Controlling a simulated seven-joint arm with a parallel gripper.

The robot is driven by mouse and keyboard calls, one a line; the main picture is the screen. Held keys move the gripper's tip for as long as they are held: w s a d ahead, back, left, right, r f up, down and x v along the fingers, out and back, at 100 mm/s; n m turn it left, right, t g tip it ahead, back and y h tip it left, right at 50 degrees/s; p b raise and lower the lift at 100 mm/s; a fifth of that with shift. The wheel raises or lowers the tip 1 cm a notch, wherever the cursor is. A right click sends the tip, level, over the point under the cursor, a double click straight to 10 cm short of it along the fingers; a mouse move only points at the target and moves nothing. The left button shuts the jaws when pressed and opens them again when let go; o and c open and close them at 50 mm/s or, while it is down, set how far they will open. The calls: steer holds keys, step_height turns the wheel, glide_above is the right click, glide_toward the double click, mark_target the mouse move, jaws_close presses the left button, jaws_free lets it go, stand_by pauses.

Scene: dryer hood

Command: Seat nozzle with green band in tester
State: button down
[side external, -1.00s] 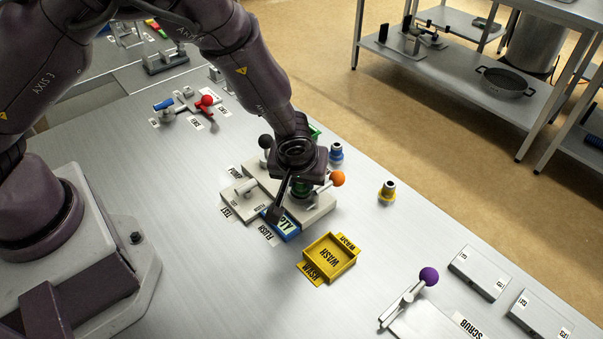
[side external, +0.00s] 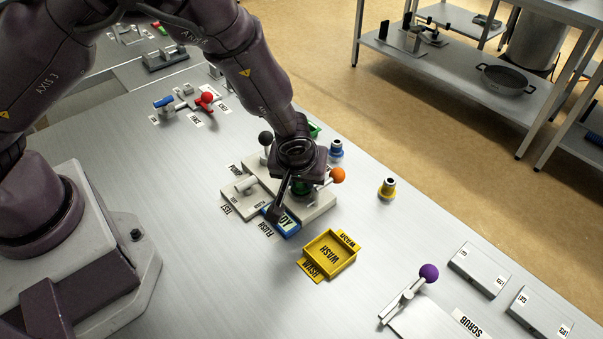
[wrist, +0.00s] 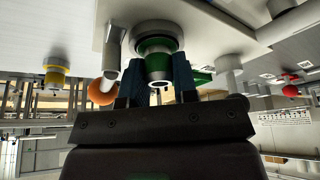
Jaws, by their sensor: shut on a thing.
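The nozzle with the green band (wrist: 155,60) sits between the two fingers of my gripper (wrist: 158,82) in the wrist view, and the fingers are shut on it. In the side view the green of the nozzle (side external: 301,188) shows just below my gripper (side external: 298,180), largely hidden by the wrist. The nozzle is at the tester (side external: 318,208), a pale block with an orange-knobbed lever (side external: 337,175) and a black-knobbed lever (side external: 265,138). In the wrist view the nozzle's wide end meets a round fitting on the tester plate (wrist: 205,22). I cannot tell whether it is fully down.
A blue-banded nozzle (side external: 336,149) and a yellow-banded nozzle (side external: 387,189) stand to the right. A yellow WASH tray (side external: 328,256) lies in front, and a blue tray (side external: 281,224) adjoins the tester. A purple-knobbed lever (side external: 428,274) is at lower right.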

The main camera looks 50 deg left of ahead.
steer(key=c, duration=0.8)
jaws_free()
steer(key=shift+d, duration=0.1)
steer(key=o, duration=0.5)
steer(key=shift+c, duration=0.2)
steer(key=shift+r, duration=3)
